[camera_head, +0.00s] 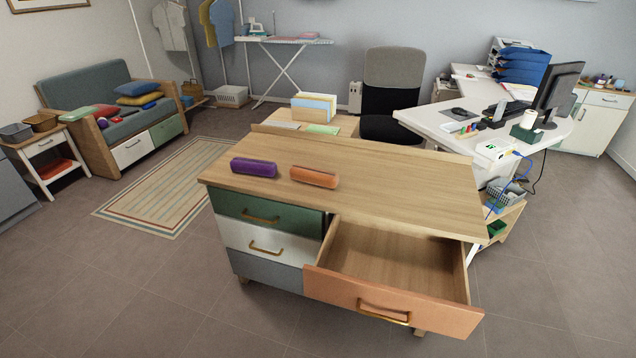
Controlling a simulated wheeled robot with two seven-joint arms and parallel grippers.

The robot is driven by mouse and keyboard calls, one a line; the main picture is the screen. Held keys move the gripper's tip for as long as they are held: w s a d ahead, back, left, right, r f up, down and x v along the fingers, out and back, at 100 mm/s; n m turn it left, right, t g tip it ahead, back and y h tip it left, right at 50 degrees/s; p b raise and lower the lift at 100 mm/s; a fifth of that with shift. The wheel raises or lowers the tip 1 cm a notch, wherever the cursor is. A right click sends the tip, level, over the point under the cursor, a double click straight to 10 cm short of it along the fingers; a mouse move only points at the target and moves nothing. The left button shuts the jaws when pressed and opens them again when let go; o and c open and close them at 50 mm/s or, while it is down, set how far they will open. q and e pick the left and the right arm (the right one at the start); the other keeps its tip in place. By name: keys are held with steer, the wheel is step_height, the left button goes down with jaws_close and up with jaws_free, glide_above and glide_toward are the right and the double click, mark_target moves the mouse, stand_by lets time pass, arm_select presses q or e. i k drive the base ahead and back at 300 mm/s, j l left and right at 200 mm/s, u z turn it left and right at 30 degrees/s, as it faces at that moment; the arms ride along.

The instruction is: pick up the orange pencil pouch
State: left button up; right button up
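The orange pencil pouch (314,177) lies on the wooden top of the dresser (400,190), near its front edge left of the middle. It is a short rounded cylinder lying on its side. A purple pouch (254,167) of similar shape lies to its left, with a gap between them. Neither of my grippers is in view, and nothing touches the orange pouch.
An open, empty drawer (390,262) with an orange front juts out below the dresser top at the right. A desk (450,125) with a monitor (558,88) and a black chair (390,95) stand behind. The dresser top's right half is clear.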

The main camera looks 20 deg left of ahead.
mark_target(304, 174)
steer(key=i+j+z, duration=0.25)
steer(key=j, duration=0.25)
steer(key=i+j+z, duration=0.1)
steer(key=j+z, duration=0.15)
steer(key=j, duration=0.3)
steer(key=i+j+z, duration=0.1)
steer(key=j+z, duration=0.15)
steer(key=j, duration=0.3)
steer(key=j+z, duration=0.25)
steer(key=j, duration=0.35)
steer(key=i, duration=0.05)
